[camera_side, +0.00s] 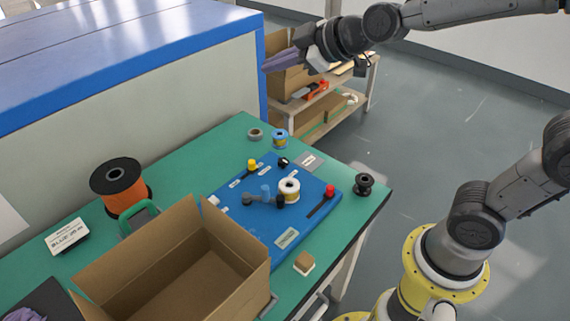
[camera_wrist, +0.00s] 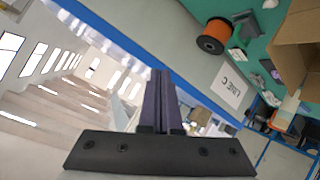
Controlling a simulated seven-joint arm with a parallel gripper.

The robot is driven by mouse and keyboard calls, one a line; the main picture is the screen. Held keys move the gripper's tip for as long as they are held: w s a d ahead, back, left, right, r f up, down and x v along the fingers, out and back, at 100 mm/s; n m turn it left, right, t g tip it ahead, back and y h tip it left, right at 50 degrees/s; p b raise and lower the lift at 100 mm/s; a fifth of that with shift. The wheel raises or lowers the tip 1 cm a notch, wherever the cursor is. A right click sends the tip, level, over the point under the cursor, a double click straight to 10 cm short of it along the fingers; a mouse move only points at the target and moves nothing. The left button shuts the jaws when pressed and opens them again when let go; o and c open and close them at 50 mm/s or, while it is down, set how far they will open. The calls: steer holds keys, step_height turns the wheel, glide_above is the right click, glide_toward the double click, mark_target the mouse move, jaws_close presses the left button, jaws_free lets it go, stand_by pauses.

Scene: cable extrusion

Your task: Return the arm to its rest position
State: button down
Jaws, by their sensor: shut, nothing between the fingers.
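My gripper (camera_side: 268,66) is high at the top middle of the side view, above and behind the green table (camera_side: 226,140). Its purple fingers are shut with nothing between them. In the wrist view the closed fingers (camera_wrist: 158,76) point up the picture, clear of any object. My arm reaches in from the top right of the side view. On the table a blue board (camera_side: 243,223) carries a white spool (camera_side: 289,190), a yellow knob (camera_side: 252,164) and a red knob (camera_side: 330,191).
An open cardboard box (camera_side: 185,240) stands at the front of the table. An orange cable spool (camera_side: 121,187) stands at the left. A large blue-topped cabinet (camera_side: 110,55) is behind. A wooden shelf (camera_side: 318,107) with boxes stands behind the table. Grey floor at right is open.

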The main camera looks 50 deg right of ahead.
steer(key=s+d+f+m+g, duration=0.1)
steer(key=s+f+m+g, duration=0.1)
steer(key=s, duration=0.6)
steer(key=s+d+f+m+g+h, duration=0.1)
steer(key=s+d+f+m+g, duration=0.1)
steer(key=s, duration=0.6)
steer(key=s+d+f+m+g, duration=0.2)
steer(key=s+f+m, duration=0.1)
steer(key=s, duration=0.6)
steer(key=shift+f+m, duration=0.3)
steer(key=shift+f, duration=0.3)
